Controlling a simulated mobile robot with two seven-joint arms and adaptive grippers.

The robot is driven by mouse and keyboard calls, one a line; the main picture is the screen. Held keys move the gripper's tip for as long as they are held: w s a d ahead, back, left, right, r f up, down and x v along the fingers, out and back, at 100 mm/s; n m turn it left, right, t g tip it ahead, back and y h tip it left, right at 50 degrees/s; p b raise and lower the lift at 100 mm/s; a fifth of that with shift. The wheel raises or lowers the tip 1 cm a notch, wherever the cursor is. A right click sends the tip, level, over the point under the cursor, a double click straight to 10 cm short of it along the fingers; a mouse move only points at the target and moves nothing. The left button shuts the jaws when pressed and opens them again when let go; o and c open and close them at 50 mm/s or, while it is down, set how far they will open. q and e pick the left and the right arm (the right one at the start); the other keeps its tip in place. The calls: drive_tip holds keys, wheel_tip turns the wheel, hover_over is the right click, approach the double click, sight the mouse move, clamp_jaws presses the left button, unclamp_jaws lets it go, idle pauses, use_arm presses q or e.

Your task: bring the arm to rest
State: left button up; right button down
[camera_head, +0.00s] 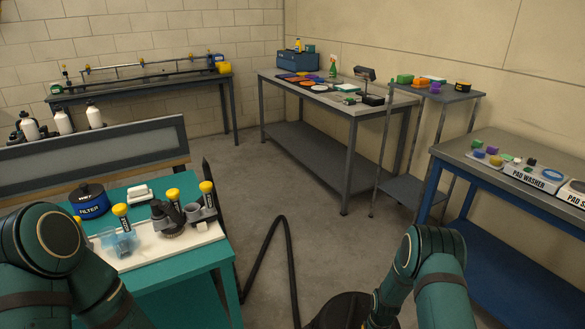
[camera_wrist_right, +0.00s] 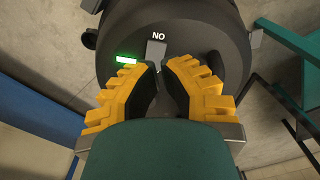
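My right gripper (camera_wrist_right: 160,70) shows in the right wrist view, with yellow ribbed fingers and dark pads. Its fingertips are close together over a round black lid (camera_wrist_right: 190,35), with a small grey block marked NO (camera_wrist_right: 157,50) just beyond them. I cannot tell whether the fingers touch anything or how far apart they are. In the head view my right arm (camera_head: 435,270) is bent at the lower right, its gripper hidden below. My left arm (camera_head: 55,245) is bent at the lower left beside the teal table, its gripper out of view.
The teal table (camera_head: 190,260) holds a blue filter can (camera_head: 90,200), yellow-capped bottles and a pad holder. A black hose (camera_head: 268,245) runs over the floor to a dark round machine (camera_head: 340,312). A blue bench (camera_head: 500,255) stands right. Middle floor is mostly clear.

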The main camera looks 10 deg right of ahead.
drive_tip(key=s+a+r+y, duration=0.2)
drive_tip(key=s+a+r, duration=0.5)
drive_tip(key=a, duration=0.4)
drive_tip(key=s+a+r+t+y, duration=0.1)
drive_tip(key=s+a+r, duration=0.6)
drive_tip(key=s+a, duration=0.3)
drive_tip(key=shift+s+a+t+y, duration=0.2)
drive_tip(key=shift+a+t+y, duration=0.1)
drive_tip(key=shift+a+y, duration=0.1)
